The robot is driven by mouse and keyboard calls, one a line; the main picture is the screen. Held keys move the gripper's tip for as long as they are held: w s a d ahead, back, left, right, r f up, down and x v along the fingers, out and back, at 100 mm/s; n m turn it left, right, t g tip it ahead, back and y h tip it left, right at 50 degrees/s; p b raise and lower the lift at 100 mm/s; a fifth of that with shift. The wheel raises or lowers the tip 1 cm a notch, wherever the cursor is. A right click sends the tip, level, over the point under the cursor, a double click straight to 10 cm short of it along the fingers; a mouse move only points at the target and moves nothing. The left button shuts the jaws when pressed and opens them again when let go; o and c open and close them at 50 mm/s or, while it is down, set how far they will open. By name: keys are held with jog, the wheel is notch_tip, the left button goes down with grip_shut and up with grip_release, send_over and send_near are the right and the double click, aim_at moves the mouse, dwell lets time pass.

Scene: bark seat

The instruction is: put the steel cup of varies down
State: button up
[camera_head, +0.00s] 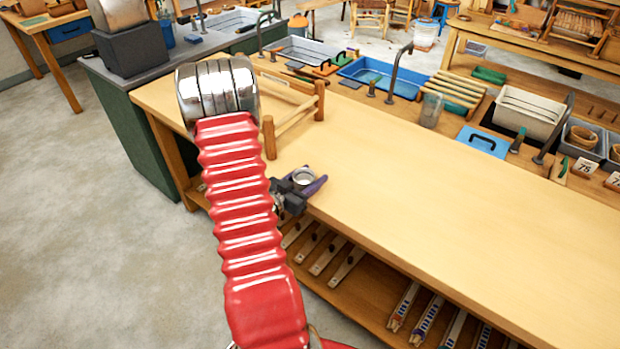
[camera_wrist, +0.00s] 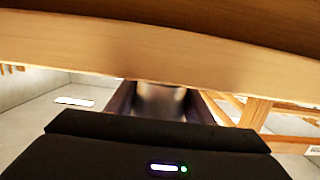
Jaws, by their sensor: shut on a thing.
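My gripper (camera_head: 306,181) is at the near edge of the long wooden bench (camera_head: 420,200) in the head view. Its purple fingers are shut on the small steel cup (camera_head: 303,175), whose round rim faces up. In the wrist view the cup (camera_wrist: 160,98) shows as a grey metal body between the two fingers. A wooden beam hides its upper part there. The cup appears against the bench top close to its edge; I cannot tell whether it is above the top or in front of it. The cup's base is hidden.
A wooden rack (camera_head: 292,115) stands on the bench behind my gripper. The middle of the bench top is clear. In the wrist view a wooden beam (camera_wrist: 60,45) crosses close above the fingers.

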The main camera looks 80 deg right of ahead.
aim_at(297, 186)
jog(key=shift+f, duration=0.1)
jog(key=o, duration=1.1)
jog(key=v, duration=1.1)
jog(key=shift+w+a, duration=0.15)
jog(key=shift+a, duration=0.3)
